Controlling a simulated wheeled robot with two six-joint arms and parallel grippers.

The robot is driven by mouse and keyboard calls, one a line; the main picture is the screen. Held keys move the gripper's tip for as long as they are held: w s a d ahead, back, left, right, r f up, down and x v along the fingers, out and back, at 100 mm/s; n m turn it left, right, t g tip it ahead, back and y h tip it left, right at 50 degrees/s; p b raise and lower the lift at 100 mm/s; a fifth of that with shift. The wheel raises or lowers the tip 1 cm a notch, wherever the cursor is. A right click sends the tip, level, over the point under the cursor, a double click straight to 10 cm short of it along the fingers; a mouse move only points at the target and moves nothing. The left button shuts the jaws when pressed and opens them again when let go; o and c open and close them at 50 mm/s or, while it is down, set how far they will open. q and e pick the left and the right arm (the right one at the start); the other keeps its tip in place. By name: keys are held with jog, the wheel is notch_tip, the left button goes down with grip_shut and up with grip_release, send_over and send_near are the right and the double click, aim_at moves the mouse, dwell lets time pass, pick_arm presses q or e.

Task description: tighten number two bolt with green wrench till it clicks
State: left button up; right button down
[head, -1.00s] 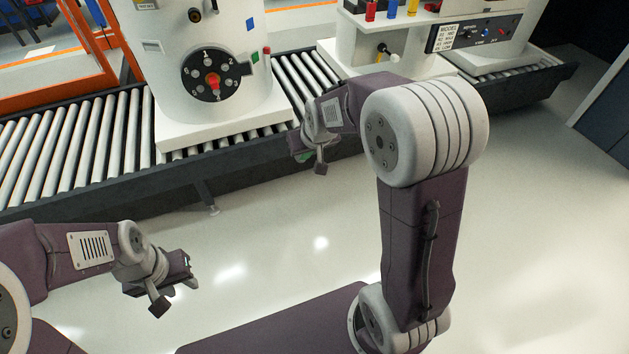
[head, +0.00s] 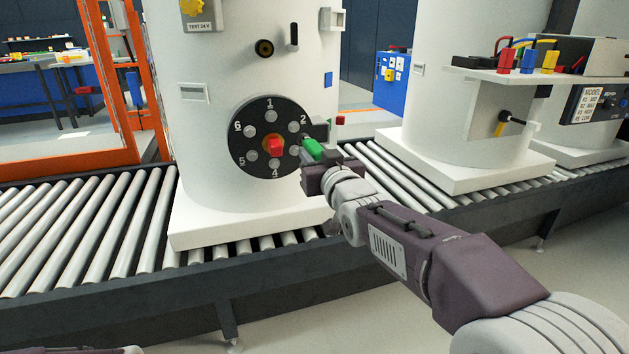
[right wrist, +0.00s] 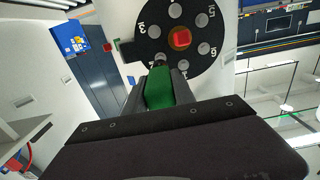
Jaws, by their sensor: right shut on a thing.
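The black bolt disc (head: 270,137) is on the white tank (head: 250,190), with numbered grey bolts around a red centre. Number two bolt (head: 294,127) is at the disc's upper right. My right gripper (head: 316,152) is shut on the green wrench (head: 313,149) at the disc's right edge. In the right wrist view the green wrench (right wrist: 159,88) points at the number two bolt (right wrist: 160,58), its tip overlapping it. I cannot tell whether the tip is seated on the bolt.
The tank stands on a roller conveyor (head: 95,230). A second white tank (head: 440,120) stands to the right, with a shelf (head: 545,75) of coloured parts. An orange frame (head: 150,80) is at the left. Floor shows in front of the conveyor.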

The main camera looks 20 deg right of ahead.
jog(key=shift+w+r, duration=0.1)
jog(key=shift+r, duration=0.15)
jog(key=w+p, duration=0.1)
jog(key=w, duration=0.3)
jog(key=shift+w+a+p, duration=0.1)
jog(key=shift+w+p, duration=0.3)
jog(key=shift+w, duration=0.3)
jog(key=shift+w, duration=0.1)
dwell(0.3)
